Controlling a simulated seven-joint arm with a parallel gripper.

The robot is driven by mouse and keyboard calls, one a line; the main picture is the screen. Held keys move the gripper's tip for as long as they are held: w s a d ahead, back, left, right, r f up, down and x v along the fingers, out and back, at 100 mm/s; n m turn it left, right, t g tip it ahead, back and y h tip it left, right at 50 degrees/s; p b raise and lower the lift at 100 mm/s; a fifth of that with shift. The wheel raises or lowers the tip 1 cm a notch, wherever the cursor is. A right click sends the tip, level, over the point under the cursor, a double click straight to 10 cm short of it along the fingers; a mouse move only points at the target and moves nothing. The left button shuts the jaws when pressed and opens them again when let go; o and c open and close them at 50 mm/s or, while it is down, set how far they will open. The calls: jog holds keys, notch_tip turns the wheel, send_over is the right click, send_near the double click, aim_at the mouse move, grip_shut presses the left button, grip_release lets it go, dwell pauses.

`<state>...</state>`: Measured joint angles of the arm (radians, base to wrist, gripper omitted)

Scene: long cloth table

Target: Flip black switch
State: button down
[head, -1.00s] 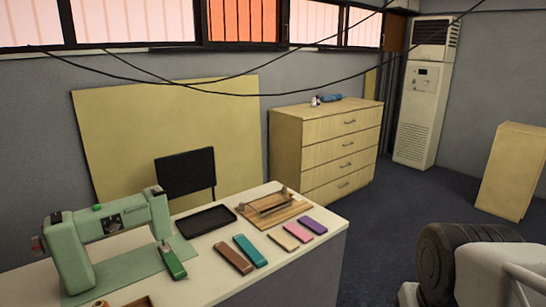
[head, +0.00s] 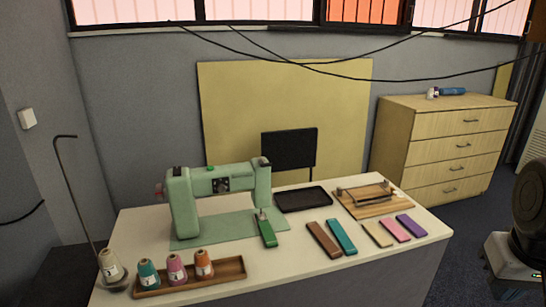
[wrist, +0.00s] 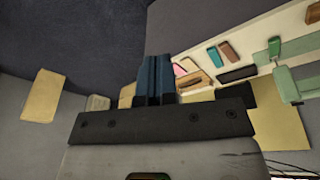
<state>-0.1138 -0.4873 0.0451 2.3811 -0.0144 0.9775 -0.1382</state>
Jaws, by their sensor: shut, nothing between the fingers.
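A green sewing machine (head: 215,195) stands on the left half of the white table. A small black patch (head: 220,185) shows on its upper arm; I cannot tell whether it is the black switch, and no switch position can be read. The machine also shows at the right of the wrist view (wrist: 287,80). My gripper (wrist: 155,62) has its two dark fingers together, empty, in the wrist view. It is apart from the table and the machine. My gripper's fingers do not show in the head view.
On the white table (head: 330,262) are a spool tray (head: 225,280), a black tray (head: 302,199), a wooden board (head: 372,200) and several coloured flat blocks. A wooden dresser (head: 440,150) stands behind right. A white plate (head: 28,118) is on the left wall.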

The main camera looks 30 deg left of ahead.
jog(key=w+a+r+n, duration=0.5)
jog(key=w+a, duration=0.5)
jog(key=a, duration=0.3)
jog(key=w+a+r+n, duration=0.4)
jog(key=w+a+r, duration=0.1)
jog(key=w+a, duration=0.6)
jog(key=n+g+y, duration=0.1)
jog(key=n, duration=1.4)
send_over(178, 168)
jog(key=s+d, duration=0.2)
notch_tip(178, 168, down, 4)
jog(key=f, duration=0.1)
jog(key=shift+s+r, duration=0.1)
jog(key=shift+r, duration=0.15)
jog(key=shift+f, duration=0.2)
jog(key=f, duration=0.4)
jog(key=w+a+f, duration=0.1)
jog(key=f, duration=0.8)
jog(key=shift+w+a+f, duration=0.2)
jog(key=shift+w+a, duration=0.1)
jog(key=shift+w, duration=0.05)
